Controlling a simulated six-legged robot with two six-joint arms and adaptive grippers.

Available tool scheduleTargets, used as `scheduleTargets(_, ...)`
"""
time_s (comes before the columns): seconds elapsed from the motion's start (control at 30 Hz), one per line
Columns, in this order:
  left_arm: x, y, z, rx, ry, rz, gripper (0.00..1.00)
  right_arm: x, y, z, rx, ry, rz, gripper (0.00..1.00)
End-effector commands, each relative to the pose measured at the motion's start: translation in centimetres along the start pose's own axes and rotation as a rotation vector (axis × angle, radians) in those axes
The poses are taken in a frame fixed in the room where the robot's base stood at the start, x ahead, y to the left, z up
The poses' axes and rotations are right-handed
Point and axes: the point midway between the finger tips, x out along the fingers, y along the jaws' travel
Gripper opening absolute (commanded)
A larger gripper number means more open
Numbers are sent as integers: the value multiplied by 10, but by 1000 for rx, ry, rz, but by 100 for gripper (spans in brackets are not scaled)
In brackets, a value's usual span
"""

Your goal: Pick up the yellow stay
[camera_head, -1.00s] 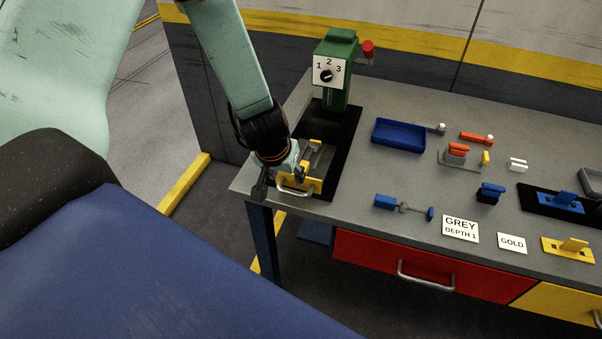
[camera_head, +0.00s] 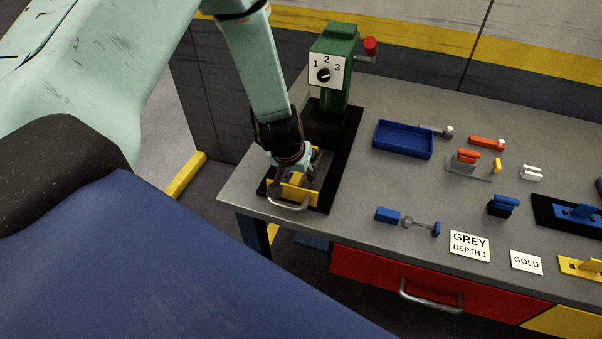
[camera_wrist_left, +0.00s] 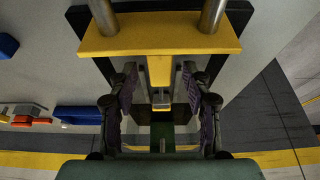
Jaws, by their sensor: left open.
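A yellow piece (camera_head: 290,191) with a metal handle sits on the black base at the table's left end, in front of the green machine. In the left wrist view it appears as a wide yellow plate (camera_wrist_left: 160,46) with two grey posts and a narrow yellow bar (camera_wrist_left: 160,72). My left gripper (camera_head: 302,172) is over this piece, pointing down. In the left wrist view its open fingers (camera_wrist_left: 162,112) stand either side of the bar's line. I cannot tell whether they touch it. Which yellow part is the stay is not clear. My right gripper is out of view.
The green machine (camera_head: 338,60) with a dial and red knob stands behind. A blue tray (camera_head: 403,154), a blue tool (camera_head: 387,215), label cards (camera_head: 469,246) and another yellow piece (camera_head: 580,266) lie to the right. The red drawer (camera_head: 370,282) is below the table edge.

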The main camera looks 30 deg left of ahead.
Motion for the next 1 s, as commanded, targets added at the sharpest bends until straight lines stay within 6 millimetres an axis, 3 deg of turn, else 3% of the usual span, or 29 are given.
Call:
scheduleTargets(0.17,-1,0,0,1,1,0,48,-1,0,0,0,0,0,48)
scheduleTargets(0.73,0,0,-4,0,1,0,0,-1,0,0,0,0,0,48)
scheduleTargets(1.0,0,0,-4,0,2,0,0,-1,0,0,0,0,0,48)
